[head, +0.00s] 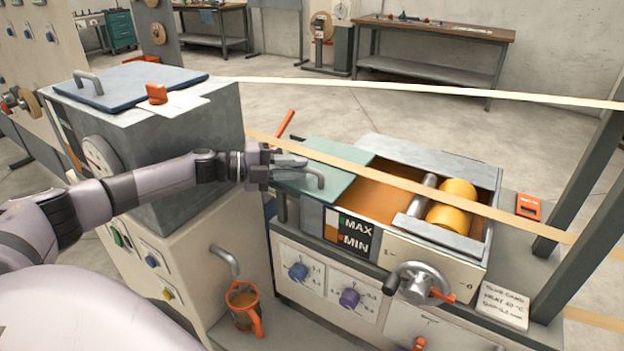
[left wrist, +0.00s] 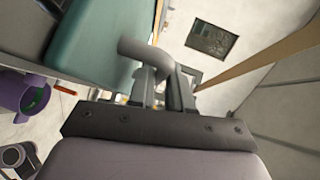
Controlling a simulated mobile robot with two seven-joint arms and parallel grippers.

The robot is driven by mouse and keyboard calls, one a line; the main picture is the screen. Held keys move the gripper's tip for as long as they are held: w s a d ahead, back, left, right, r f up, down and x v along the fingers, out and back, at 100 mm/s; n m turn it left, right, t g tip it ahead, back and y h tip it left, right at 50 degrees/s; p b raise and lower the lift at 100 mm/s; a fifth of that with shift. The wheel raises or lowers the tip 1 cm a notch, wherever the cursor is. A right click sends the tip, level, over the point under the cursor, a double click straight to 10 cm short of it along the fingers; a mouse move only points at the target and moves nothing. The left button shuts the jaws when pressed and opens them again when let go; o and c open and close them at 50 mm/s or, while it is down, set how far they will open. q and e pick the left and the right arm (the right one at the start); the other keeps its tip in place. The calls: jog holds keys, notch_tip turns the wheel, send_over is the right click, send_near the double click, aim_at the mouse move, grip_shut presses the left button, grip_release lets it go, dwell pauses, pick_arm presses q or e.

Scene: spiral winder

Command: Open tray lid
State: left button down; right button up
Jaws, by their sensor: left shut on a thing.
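My left gripper (head: 297,168) is shut on this handle. The left wrist view shows the handle (left wrist: 142,50) between the fingers (left wrist: 162,88) and the green lid (left wrist: 100,40) beside it. My right gripper is in neither view.
A tan strip (head: 420,188) crosses above the tray. A grey tank with a blue lid (head: 130,84) stands at the left, close to my left arm. A crank wheel (head: 420,282) sticks out in front of the tray.

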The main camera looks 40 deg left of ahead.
pick_arm(q)
jog(key=c, duration=1.1)
grip_release()
